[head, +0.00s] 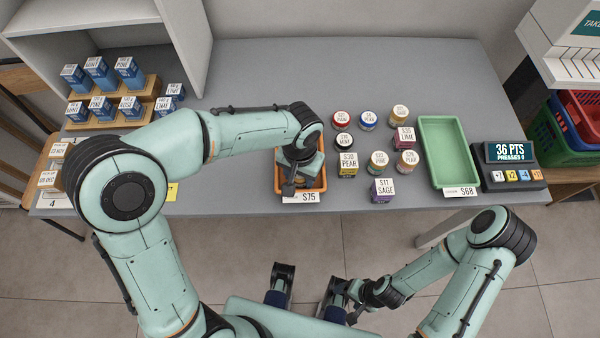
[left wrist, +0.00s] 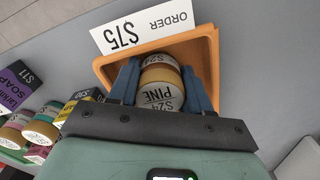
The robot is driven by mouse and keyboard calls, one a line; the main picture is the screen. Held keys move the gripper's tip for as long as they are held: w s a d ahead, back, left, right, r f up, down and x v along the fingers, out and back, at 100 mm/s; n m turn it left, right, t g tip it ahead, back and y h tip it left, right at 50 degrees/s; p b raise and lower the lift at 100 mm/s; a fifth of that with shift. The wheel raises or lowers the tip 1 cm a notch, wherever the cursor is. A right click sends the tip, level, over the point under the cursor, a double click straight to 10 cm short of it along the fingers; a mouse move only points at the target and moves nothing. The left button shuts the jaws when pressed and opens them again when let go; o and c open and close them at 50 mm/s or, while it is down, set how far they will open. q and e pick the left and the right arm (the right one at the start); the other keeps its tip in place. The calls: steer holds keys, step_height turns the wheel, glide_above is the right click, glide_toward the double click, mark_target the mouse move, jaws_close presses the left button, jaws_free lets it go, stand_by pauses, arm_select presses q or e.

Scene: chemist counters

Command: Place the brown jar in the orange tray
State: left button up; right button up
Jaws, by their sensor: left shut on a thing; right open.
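The orange tray (head: 322,180) stands at the counter's front edge, with an "ORDER $75" card at its front. My left gripper (left wrist: 160,82) is over the tray, with its two blue fingers reaching inside the tray's outline in the left wrist view. It is shut on a brownish-tan jar (left wrist: 161,76) with white labels, one reading "S24 PINE". Whether the jar touches the tray floor cannot be told. In the head view my left wrist hides the jar and most of the tray. My right gripper (head: 306,298) is open and empty, low in front of the counter.
Several labelled jars and boxes, including a plum jar (head: 341,119) and a purple box (head: 381,190), stand right of the tray. Further right are a green tray (head: 449,140) and a points display (head: 513,164). Blue boxes (head: 97,70) stand on wooden steps at left.

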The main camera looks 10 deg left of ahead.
arm_select(q)
steer(key=shift+f, duration=0.1)
steer(key=o, duration=0.8)
steer(key=shift+r, duration=0.35)
step_height(320, 180, up, 12)
steer(key=shift+f+p, duration=0.2)
steer(key=shift+p, duration=0.85)
